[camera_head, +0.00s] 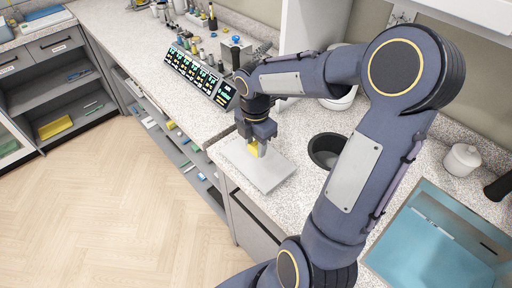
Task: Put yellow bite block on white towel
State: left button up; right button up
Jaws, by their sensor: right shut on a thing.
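The yellow bite block (252,149) is between the fingers of my right gripper (260,147), which is shut on it. The gripper points down over the white towel (268,175), a flat pale rectangle near the front edge of the speckled counter. The block is low over the towel's back part; I cannot tell whether it touches the towel. The fingers hide part of the block. My left gripper is not in view.
A row of dark display units (200,75) stands behind the towel. A dark round bowl (325,150) is just right of it. A blue sink basin (440,245) and a white lidded jar (462,160) are further right. Open shelves are below the counter.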

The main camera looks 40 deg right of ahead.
aim_at(256, 159)
jog(key=shift+w+d+f, duration=0.3)
jog(key=shift+f, duration=0.25)
jog(key=shift+w+d+f, duration=0.3)
jog(key=shift+f, duration=1.75)
jog(key=shift+f, duration=0.15)
jog(key=o, duration=1)
jog(key=shift+o, duration=0.2)
